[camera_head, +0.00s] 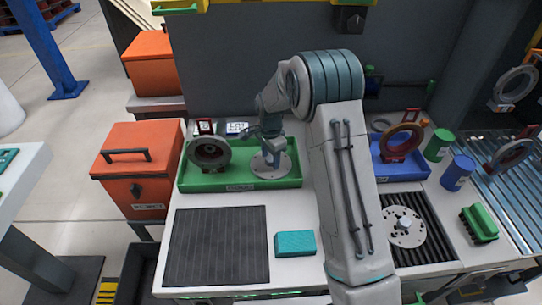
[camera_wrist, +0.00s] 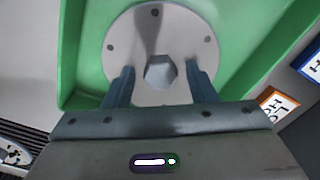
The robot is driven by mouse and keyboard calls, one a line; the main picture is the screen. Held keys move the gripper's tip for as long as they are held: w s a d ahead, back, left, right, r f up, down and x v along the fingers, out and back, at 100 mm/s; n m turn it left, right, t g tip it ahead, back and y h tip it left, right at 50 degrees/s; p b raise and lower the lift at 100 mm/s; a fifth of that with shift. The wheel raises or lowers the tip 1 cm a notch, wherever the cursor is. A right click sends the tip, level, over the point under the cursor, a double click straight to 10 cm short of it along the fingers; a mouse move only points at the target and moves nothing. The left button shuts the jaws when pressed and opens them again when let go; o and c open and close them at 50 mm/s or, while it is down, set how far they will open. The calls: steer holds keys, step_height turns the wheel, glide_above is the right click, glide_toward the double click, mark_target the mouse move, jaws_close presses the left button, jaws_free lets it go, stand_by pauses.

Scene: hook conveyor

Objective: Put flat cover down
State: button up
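A flat, round grey cover (camera_head: 284,168) with a raised hex hub lies in the green tray (camera_head: 240,183), in its right half. In the wrist view the cover (camera_wrist: 160,28) shows with several small holes near its rim. My gripper (camera_head: 272,158) is over the cover. In the wrist view the fingers of my gripper (camera_wrist: 160,74) stand on both sides of the hub, with a visible gap on each side. My gripper is open and holds nothing. Part of the cover's lower edge is hidden by my gripper.
A dark ring-shaped part (camera_head: 209,152) stands in the tray's left half. A ribbed dark mat (camera_head: 219,246) and a teal block (camera_head: 295,243) are in front. Another grey disc (camera_head: 403,236) lies on a black ribbed area at right. A blue tray (camera_head: 405,172) holds a red-brown ring.

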mark_target(271, 159)
steer(key=shift+r, duration=0.1)
step_height(271, 159, up, 12)
steer(key=s+d+r+n, duration=0.3)
steer(key=s+d+r, duration=0.1)
steer(key=s+r, duration=0.25)
steer(key=s+d+r+n+t, duration=0.1)
steer(key=s+d+n, duration=0.2)
steer(key=s, duration=0.9)
steer(key=s+d+n+t, duration=0.2)
steer(key=s+d+n, duration=0.2)
steer(key=s, duration=0.9)
steer(key=shift+s+r+n+b, duration=0.15)
steer(key=shift+r+n+b, duration=0.25)
steer(key=shift+n, duration=0.6)
